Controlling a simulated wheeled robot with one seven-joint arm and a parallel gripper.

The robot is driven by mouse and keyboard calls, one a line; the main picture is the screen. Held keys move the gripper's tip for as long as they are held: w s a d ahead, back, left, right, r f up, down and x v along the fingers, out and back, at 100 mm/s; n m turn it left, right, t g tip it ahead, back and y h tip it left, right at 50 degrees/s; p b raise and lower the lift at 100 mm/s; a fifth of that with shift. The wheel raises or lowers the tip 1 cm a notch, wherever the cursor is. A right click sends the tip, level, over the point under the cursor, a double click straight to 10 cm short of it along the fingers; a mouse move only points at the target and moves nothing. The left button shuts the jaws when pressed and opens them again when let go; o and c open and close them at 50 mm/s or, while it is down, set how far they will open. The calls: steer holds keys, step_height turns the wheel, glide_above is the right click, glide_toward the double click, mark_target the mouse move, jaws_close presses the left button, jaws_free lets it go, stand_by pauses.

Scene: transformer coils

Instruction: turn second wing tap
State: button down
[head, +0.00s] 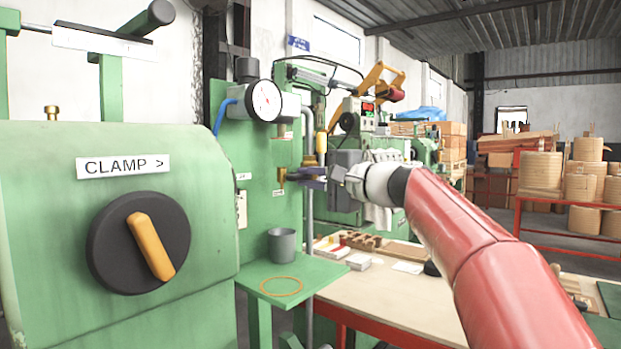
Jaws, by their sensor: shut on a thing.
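A small brass wing tap (282,178) sticks out from the green machine panel (262,215), below the round dial gauge. My gripper (297,176) reaches in from the right at the height of this tap. Its dark fingers are shut on the tap, as far as the small view shows. The fingers hide part of the tap, so the angle of its wing cannot be told. A brass fitting (309,160) on an upright pipe shows just behind the fingers. I cannot tell from this view which tap counts as the second.
A white dial gauge (264,100) sits above. A grey cup (282,245) stands on a green shelf (325,272) below, beside an orange ring mark. A green cabinet with a black clamp knob (138,243) fills the left. A workbench (385,308) lies under my arm.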

steer(key=c, duration=1.5)
jaws_free()
steer(key=shift+o, duration=0.2)
steer(key=b+v, duration=0.2)
steer(key=v, duration=0.5)
steer(key=shift+s+d, duration=0.25)
steer(key=shift+d, duration=0.1)
